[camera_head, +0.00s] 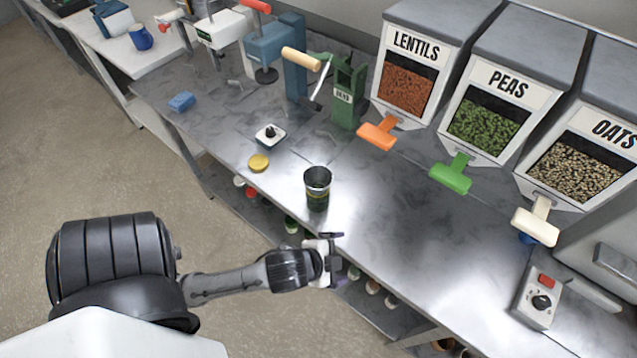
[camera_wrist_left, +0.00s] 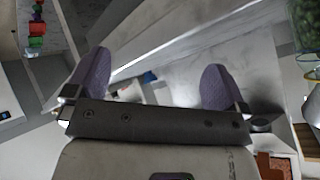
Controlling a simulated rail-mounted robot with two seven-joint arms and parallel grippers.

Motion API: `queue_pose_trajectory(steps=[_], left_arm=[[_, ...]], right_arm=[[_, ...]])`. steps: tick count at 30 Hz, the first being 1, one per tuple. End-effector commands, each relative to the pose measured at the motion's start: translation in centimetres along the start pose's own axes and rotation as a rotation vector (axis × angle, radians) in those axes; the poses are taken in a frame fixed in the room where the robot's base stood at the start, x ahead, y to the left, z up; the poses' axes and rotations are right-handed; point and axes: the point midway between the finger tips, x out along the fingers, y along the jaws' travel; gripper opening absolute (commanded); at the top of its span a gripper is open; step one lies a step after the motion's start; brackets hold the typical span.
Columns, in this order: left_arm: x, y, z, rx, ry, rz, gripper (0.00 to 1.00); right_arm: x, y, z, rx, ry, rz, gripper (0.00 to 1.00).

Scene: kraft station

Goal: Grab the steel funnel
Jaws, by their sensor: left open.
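A dark grey, wide-mouthed metal piece (camera_head: 317,177), which looks like the steel funnel, sits at the top of a jar with dark green contents (camera_head: 317,201). The jar stands upright near the bench's front edge. I cannot tell how deep the funnel sits in it. My left gripper (camera_head: 337,260) is at the bench's front edge, in front of the jar and apart from it. In the left wrist view its two purple fingers (camera_wrist_left: 157,66) are spread with nothing held between them. A clear vessel with green contents (camera_wrist_left: 306,28) is cut off at the right there. My right gripper is not in view.
Lentils (camera_head: 407,88), peas (camera_head: 487,122) and oats (camera_head: 577,168) dispensers line the back, handles jutting forward. A yellow disc (camera_head: 258,162) and small white scale-like item (camera_head: 270,136) lie left of the jar. Shelf jars (camera_head: 292,225) sit below.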

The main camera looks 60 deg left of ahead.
Motion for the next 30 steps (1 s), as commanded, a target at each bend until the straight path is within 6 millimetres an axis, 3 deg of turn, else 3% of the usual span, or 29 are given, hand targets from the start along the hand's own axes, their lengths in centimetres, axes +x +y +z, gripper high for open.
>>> queue_pose_trajectory(steps=[5,9,12,18,21,24,25,30], left_arm=[[0.5,-5.3,-5.8,0.326,0.269,-0.238,1.00],[-1.4,-9.2,-12.2,0.715,0.536,-0.521,1.00],[-3.6,-10.4,-16.0,0.998,0.701,-0.729,1.00],[-8.6,-9.8,-20.9,1.631,1.016,-1.196,1.00],[-10.3,-8.5,-21.3,1.964,1.163,-1.433,1.00],[-11.1,-7.3,-20.3,2.297,1.313,-1.654,1.00],[-11.1,-7.1,-19.7,-2.242,-1.275,1.604,1.00],[-10.1,-8.1,-15.1,-1.765,-1.022,1.177,1.00]], right_arm=[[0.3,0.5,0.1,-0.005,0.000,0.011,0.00],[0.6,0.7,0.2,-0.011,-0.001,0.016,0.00],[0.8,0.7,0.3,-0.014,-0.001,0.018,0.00],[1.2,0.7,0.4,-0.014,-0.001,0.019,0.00],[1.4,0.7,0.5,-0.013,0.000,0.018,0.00],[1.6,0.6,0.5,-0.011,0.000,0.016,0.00],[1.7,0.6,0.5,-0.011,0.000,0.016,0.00],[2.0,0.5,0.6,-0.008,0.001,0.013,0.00]])
